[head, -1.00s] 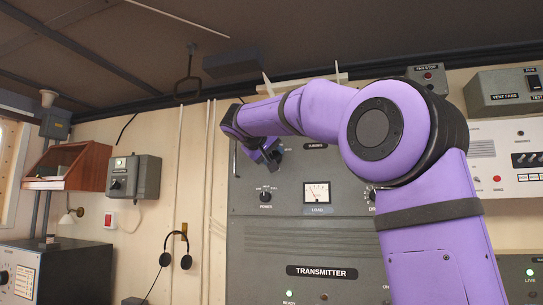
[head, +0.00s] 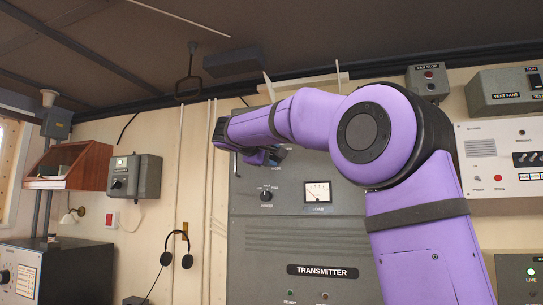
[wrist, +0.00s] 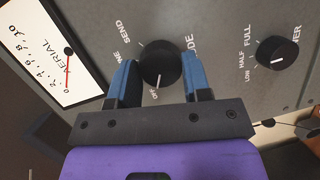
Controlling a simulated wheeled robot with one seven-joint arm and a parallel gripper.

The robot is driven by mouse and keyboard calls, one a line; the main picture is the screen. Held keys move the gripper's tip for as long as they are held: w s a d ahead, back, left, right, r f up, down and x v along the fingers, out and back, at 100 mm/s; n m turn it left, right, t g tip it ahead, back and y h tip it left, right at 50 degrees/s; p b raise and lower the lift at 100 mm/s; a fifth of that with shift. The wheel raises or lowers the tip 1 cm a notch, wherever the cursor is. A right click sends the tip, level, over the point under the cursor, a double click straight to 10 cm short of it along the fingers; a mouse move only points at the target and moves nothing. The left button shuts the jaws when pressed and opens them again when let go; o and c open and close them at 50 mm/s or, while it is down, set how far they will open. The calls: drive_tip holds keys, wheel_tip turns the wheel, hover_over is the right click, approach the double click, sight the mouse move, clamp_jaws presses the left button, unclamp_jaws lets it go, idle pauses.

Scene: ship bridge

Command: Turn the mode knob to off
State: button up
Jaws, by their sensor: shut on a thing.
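The mode knob (wrist: 160,64) is a round black knob on the grey transmitter panel. In the wrist view it sits between the two blue fingers of my gripper (wrist: 160,78), which is shut on it. Its pale pointer line faces down toward the OFF label (wrist: 155,94); SEND is to its upper left, and the MODE lettering is partly hidden by the right finger. In the head view my gripper (head: 268,157) is at the upper part of the transmitter (head: 320,250), and my wrist and fingers mostly hide the knob.
The power knob (wrist: 277,52) is close to the right in the wrist view, with LOW, HALF and FULL marks. The aerial meter (wrist: 55,45) is to the left. In the head view a load meter (head: 317,192) is below my arm. A headset (head: 176,250) hangs on the wall.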

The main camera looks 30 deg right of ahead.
drive_tip(key=shift+f, duration=0.1)
idle(0.4)
drive_tip(key=o, duration=0.9)
drive_tip(key=v, duration=1.1)
